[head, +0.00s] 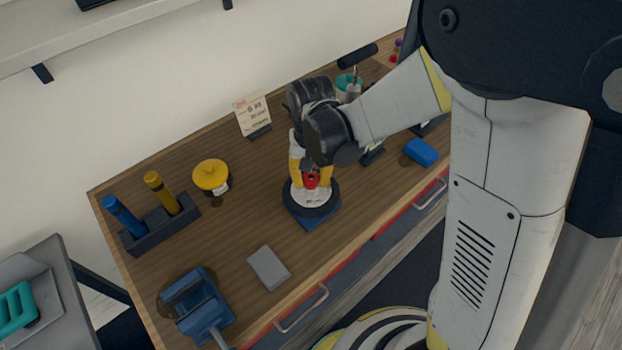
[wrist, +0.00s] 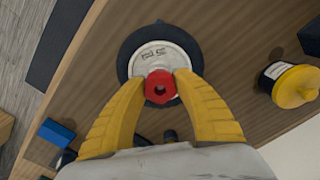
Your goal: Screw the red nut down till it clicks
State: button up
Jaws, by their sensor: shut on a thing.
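A dark hole shows in the nut's centre. In the head view the red nut (head: 311,179) is between my gripper's fingertips (head: 311,184), above the wheel (head: 296,205). The wheel lies flat on a blue base (head: 318,219) on the bench. How far down the nut sits cannot be told.
A yellow-lidded jar (head: 211,177), a rack with blue and yellow-handled tools (head: 160,229), a grey block (head: 268,268) and a blue vise (head: 196,305) stand left of the wheel. A note card (head: 253,115) stands behind. A blue block (head: 420,152) lies to the right.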

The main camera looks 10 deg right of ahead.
aim_at(311, 179)
jog(key=m, duration=0.3)
jog(key=shift+f+m+b, duration=0.1)
jog(key=shift+m+b, duration=0.25)
jog(key=shift+m, duration=0.05)
jog(key=m+b, duration=0.1)
jog(key=m, duration=0.4)
jog(key=shift+m, duration=0.3)
jog(key=m, duration=0.5)
jog(key=shift+m+b, duration=0.3)
jog(key=shift+b, duration=0.1)
jog(key=m, duration=0.5)
jog(key=o, duration=1.1)
jog(key=shift+o, duration=0.2)
notch_tip(311, 179, up, 12)
